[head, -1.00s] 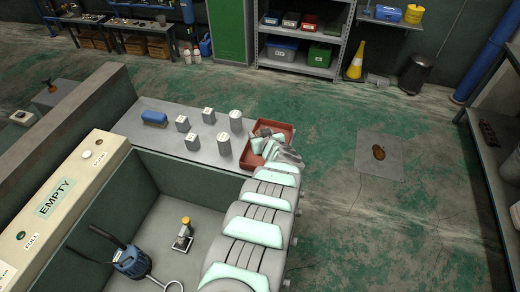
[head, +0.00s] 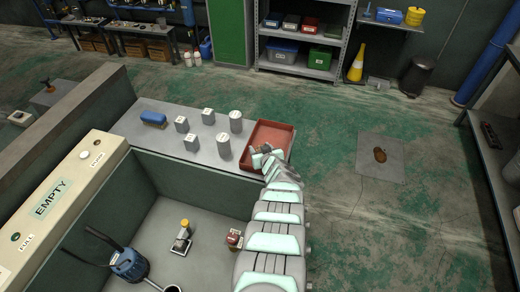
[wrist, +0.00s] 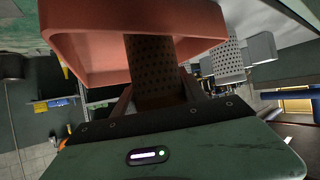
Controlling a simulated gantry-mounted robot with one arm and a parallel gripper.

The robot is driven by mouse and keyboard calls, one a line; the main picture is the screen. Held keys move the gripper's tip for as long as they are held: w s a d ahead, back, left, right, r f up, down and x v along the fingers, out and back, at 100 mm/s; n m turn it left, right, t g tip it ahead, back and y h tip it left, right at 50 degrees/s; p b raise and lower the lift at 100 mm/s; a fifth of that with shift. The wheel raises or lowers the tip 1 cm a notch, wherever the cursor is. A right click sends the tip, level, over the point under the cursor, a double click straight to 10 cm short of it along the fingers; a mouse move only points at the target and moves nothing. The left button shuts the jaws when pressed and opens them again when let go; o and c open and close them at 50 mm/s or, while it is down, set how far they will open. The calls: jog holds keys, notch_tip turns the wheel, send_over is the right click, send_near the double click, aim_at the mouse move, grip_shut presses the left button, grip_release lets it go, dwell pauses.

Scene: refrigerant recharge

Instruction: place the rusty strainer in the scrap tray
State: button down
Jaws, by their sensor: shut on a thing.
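The rusty strainer (wrist: 154,72) is a dark brown perforated cylinder in the wrist view. My gripper (wrist: 156,98) is shut on it, with a finger at each side. The scrap tray (wrist: 75,55) is the red-orange open box behind the strainer there. In the head view, the tray (head: 272,132) sits at the right end of the grey bench, its visible inside bare. My gripper (head: 258,153) is at the tray's near side, partly hidden by my arm. Whether the strainer touches the tray cannot be told.
Two light grey cylinders (head: 236,121) and several grey blocks (head: 208,116) stand on the bench (head: 160,150) left of the tray. A blue object (head: 153,119) lies farther left. A deep open bay (head: 165,215) lies in front, with a blue pump-like device (head: 129,264).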

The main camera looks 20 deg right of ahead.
jog(key=shift+f, duration=0.15)
jog(key=c, duration=0.6)
grip_release()
jog(key=shift+s+a+r+p, duration=0.1)
jog(key=shift+a+r+p, duration=0.05)
jog(key=shift+r+p, duration=0.2)
jog(key=p+v, duration=0.2)
jog(key=v, duration=0.1)
jog(key=p+v, duration=0.3)
jog(key=v, duration=0.5)
jog(key=shift+s, duration=0.4)
